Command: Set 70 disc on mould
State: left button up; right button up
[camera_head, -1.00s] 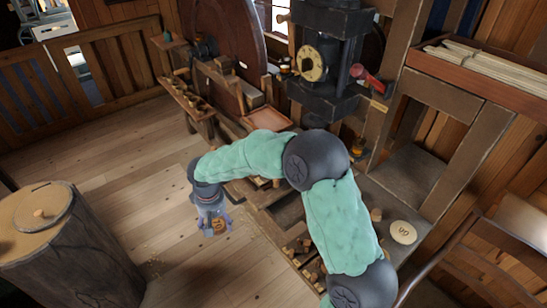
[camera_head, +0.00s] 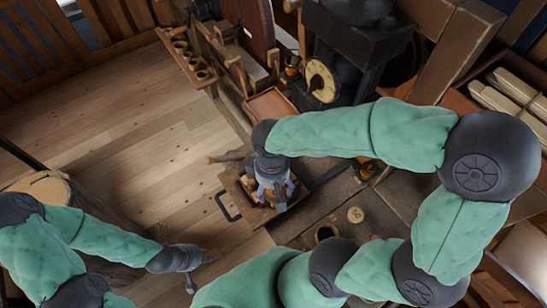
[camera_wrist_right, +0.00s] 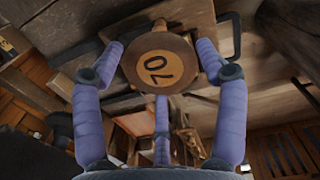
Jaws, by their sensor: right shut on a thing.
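My right gripper (camera_head: 272,190) is shut on the 70 disc (camera_wrist_right: 158,66), a round wooden piece with an orange face marked 70. In the right wrist view its fingers stand around the disc. In the head view this gripper points down over an open wooden drawer (camera_head: 229,187) at the bench, and mostly hides the disc. My left gripper (camera_head: 196,268) is at the lower left over the floor, its fingers spread and empty. I cannot tell which thing is the mould. The round-topped wooden stump (camera_head: 38,187) is partly hidden behind my left arm.
The drawer has a black handle (camera_head: 227,206) and small wooden pieces inside. A dark press with a yellow dial (camera_head: 320,80) stands behind. Open plank floor (camera_head: 140,130) lies left of the bench.

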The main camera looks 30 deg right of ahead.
jog(key=w+d+f, duration=0.2)
jog(key=w+f, duration=0.1)
jog(key=w+d+f, duration=0.2)
jog(key=w+f, duration=0.1)
jog(key=w, duration=0.1)
jog(key=w+d+f, duration=0.2)
jog(key=w+f, duration=0.1)
jog(key=w, duration=0.1)
jog(key=shift+w+d+f+b, duration=0.1)
jog(key=shift+w+f+b, duration=0.1)
jog(key=shift+f, duration=0.75)
jog(key=shift+w+f+b, duration=0.1)
jog(key=shift+f+b, duration=0.05)
jog(key=shift+f, duration=0.75)
jog(key=shift+s, duration=0.1)
jog(key=shift+f+b, duration=0.3)
jog(key=o, duration=0.6)
jog(key=shift+o, duration=1.2)
